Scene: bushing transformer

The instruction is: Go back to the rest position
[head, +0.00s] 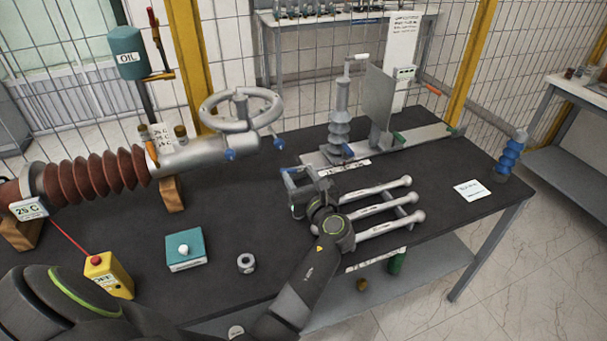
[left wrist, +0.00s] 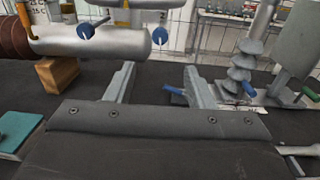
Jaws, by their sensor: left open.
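My left arm comes in from the lower left of the head view and reaches over the dark table (head: 225,210). My left gripper (head: 301,182) is over the middle of the table, beside three silver rods with rounded ends (head: 385,208). In the left wrist view its two fingers (left wrist: 160,82) stand wide apart with nothing gripped. A blue handle (left wrist: 175,91) shows close to the right finger; whether it touches cannot be told. My right gripper is in neither view.
A ribbed brown bushing (head: 100,178) with a grey ring top (head: 240,110) lies at left. A grey ribbed insulator (head: 339,125) stands behind my gripper. A teal box (head: 185,250), yellow button box (head: 108,273) and metal nut (head: 246,263) stand near the front.

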